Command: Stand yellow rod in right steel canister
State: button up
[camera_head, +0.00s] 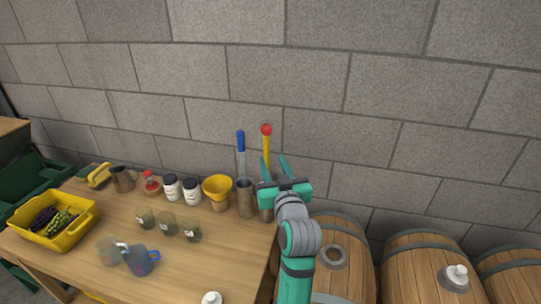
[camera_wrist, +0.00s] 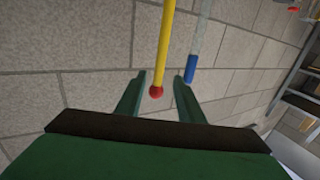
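The yellow rod (camera_head: 267,148) with a red ball at its top is upright at the back right of the table. Its lower part is hidden behind my gripper (camera_head: 273,163). The right steel canister (camera_head: 266,210) shows partly below, directly in line with the rod, so the rod appears to stand in it; its mouth is hidden. In the wrist view the yellow rod (camera_wrist: 166,40) runs between the spread fingertips of my gripper (camera_wrist: 157,78), with gaps on both sides. My gripper is open and holds nothing. A left steel canister (camera_head: 245,200) stands beside it.
A blue-topped rod (camera_head: 241,142) stands in the left canister, close to the yellow rod. A yellow cup (camera_head: 217,187), jars (camera_head: 191,191) and glasses (camera_head: 167,225) stand to the left. A yellow crate (camera_head: 75,230) holds grapes. Barrels (camera_head: 420,266) stand right of the table.

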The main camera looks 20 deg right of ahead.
jog(key=shift+s+a, duration=0.15)
jog(key=shift+s, duration=1.1)
jog(key=s+a+f+g, duration=0.1)
jog(key=s+a+f, duration=0.4)
jog(key=f, duration=0.4)
jog(key=s+a+f, duration=0.3)
jog(key=s+f, duration=0.3)
jog(key=f, duration=0.2)
jog(key=s+a+f+g, duration=0.1)
jog(key=s+a+f, duration=0.4)
jog(key=f, duration=0.4)
jog(key=s+a, duration=0.3)
jog(key=s, duration=0.7)
jog(key=s+a+f+n+y, duration=0.1)
jog(key=s+a, duration=0.1)
jog(key=s, duration=0.7)
jog(key=s+a+f+y, duration=0.1)
jog(key=s+a, duration=0.2)
jog(key=s, duration=0.7)
jog(key=shift+s+a+f, duration=0.2)
jog(key=shift+s+a, duration=0.1)
jog(key=shift+a, duration=0.05)
